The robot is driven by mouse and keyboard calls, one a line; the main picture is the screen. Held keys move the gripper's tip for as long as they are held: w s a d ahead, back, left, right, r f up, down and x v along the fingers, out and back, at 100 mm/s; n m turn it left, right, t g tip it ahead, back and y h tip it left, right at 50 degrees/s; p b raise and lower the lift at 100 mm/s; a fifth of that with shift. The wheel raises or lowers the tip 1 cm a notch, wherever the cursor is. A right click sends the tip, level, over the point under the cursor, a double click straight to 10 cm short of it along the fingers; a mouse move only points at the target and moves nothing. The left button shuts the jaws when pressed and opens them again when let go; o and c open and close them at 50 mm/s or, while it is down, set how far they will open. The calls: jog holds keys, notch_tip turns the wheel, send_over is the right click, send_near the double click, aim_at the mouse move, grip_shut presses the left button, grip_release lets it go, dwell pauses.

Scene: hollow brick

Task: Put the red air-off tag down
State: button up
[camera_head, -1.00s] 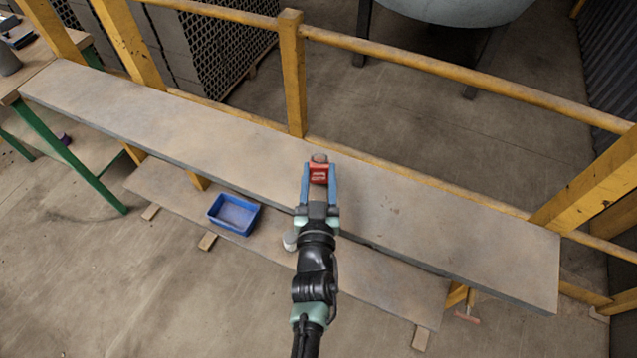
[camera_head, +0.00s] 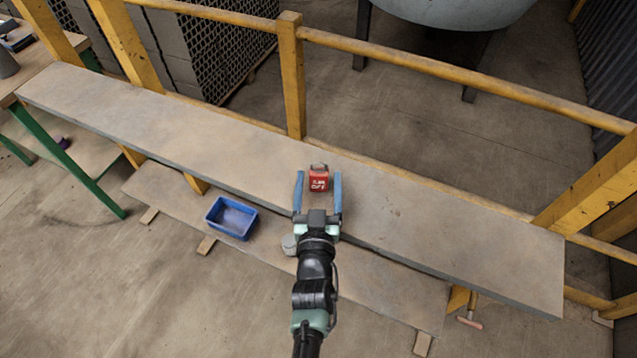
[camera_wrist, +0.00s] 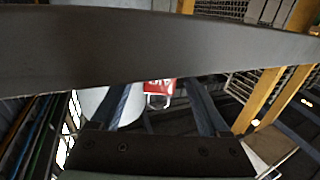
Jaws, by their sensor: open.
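The red air-off tag (camera_head: 318,182) with white lettering rests on the long upper plank shelf (camera_head: 420,222), near its middle. A small grey part shows at the tag's far end. My gripper (camera_head: 318,178) is open, with one blue finger on each side of the tag and a visible gap to both. In the wrist view the red tag (camera_wrist: 160,87) shows between my two spread fingers (camera_wrist: 163,95), partly cut off by a wide dark band across the picture.
A blue bin (camera_head: 232,217) stands on the lower plank at left, with a small grey round object (camera_head: 289,244) beside my wrist. A yellow railing (camera_head: 420,66) with a post (camera_head: 292,80) runs behind the shelf. The shelf is clear on both sides.

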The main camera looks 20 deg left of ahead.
jog(key=shift+r, duration=0.2)
jog(key=shift+s+d, duration=0.1)
jog(key=shift+s, duration=0.1)
jog(key=shift+v, duration=5.8)
jog(key=w+d+r+m+t+h, duration=0.15)
jog(key=w+r, duration=0.25)
jog(key=r, duration=0.6)
jog(key=w+d+r+m+t+h, duration=0.1)
jog(key=w+d+r+t, duration=0.2)
jog(key=r, duration=0.6)
jog(key=w+d+r+m+t+h, duration=0.15)
jog(key=w+r, duration=0.35)
jog(key=r, duration=0.5)
jog(key=s+d+r+t+h, duration=0.1)
jog(key=d+r, duration=0.1)
jog(key=r, duration=0.6)
jog(key=s+d+r+t+h, duration=0.1)
jog(key=s+d+r, duration=0.1)
jog(key=r, duration=0.7)
jog(key=s+d+r+t, duration=0.2)
jog(key=s+r, duration=0.8)
jog(key=r, duration=0.5)
jog(key=shift+t, duration=0.3)
